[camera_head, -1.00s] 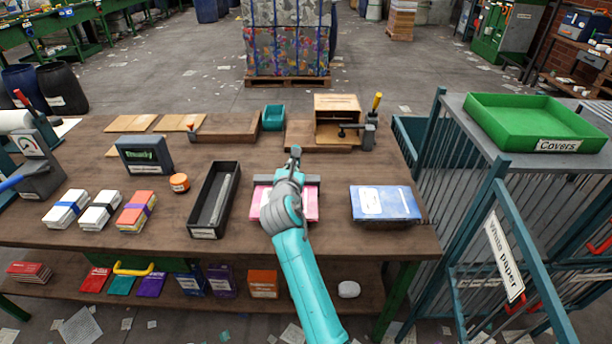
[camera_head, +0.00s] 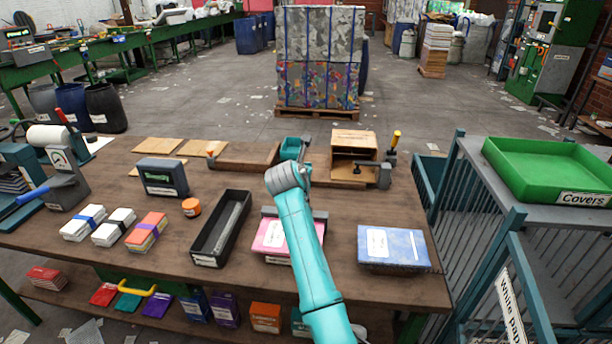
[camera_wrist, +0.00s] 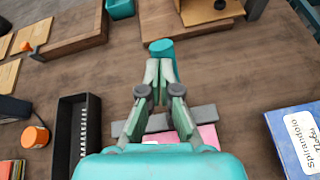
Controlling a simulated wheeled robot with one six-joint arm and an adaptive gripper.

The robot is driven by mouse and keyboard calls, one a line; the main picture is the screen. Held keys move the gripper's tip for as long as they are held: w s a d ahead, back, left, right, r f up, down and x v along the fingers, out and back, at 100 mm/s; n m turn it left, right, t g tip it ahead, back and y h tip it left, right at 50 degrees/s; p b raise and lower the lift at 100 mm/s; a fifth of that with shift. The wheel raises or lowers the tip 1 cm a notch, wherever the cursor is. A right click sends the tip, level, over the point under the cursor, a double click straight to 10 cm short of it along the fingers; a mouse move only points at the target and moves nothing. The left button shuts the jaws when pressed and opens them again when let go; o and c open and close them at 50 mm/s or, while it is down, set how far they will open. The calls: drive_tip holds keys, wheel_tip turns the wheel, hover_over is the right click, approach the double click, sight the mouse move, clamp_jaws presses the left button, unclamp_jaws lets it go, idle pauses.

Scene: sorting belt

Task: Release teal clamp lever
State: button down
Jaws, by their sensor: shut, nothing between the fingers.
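The teal lever (camera_wrist: 161,47) shows its rounded top just beyond my fingertips in the wrist view; its lower part is hidden behind the fingers. My gripper (camera_wrist: 159,66) is shut and empty, its tips overlapping the lever in the picture; I cannot tell whether they touch. A grey clamp bar (camera_wrist: 203,113) lies across a pink book (camera_wrist: 208,134) beneath the gripper. In the head view the pink book (camera_head: 270,238) is partly covered by my teal arm, and the lever cannot be made out. My gripper (camera_head: 304,147) is mostly hidden there behind my wrist.
A black tray (camera_head: 220,228) stands left of the pink book, a blue book (camera_head: 392,247) right. Behind are a wooden box (camera_head: 353,143), a yellow-handled clamp (camera_head: 392,150) and a teal bin (camera_head: 291,147). A green Covers tray (camera_head: 545,170) stands at right. Bare tabletop lies between.

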drive_tip(key=shift+w+d+r+g, duration=0.1)
drive_tip(key=shift+w+r+g, duration=0.1)
drive_tip(key=shift+w+g, duration=0.2)
drive_tip(key=shift+w+d, duration=0.1)
